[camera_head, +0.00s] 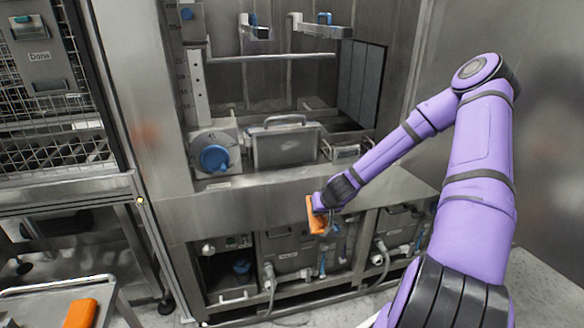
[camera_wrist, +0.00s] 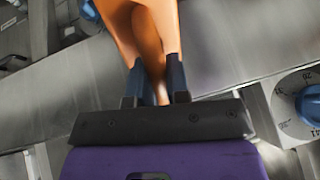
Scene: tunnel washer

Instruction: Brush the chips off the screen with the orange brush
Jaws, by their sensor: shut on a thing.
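My gripper (camera_head: 326,204) is shut on the orange brush (camera_head: 316,215) in front of the washer's steel front panel, above the open lower bay. In the wrist view the brush (camera_wrist: 146,35) sits between the two dark fingers of my gripper (camera_wrist: 157,80) and extends away from them. Its bristles cannot be made out. A grey lidded box with a handle (camera_head: 285,147) and a small tray-like part (camera_head: 345,152) sit in the washer opening. I cannot tell which part is the screen, and no chips can be made out.
A blue dial (camera_head: 214,157) is left of the box. Blue-ended brackets (camera_head: 255,32) and a crossbar (camera_head: 270,57) are above. An orange object (camera_head: 81,313) lies on a metal cart (camera_head: 40,300) at lower left. A wire rack (camera_head: 50,100) stands left.

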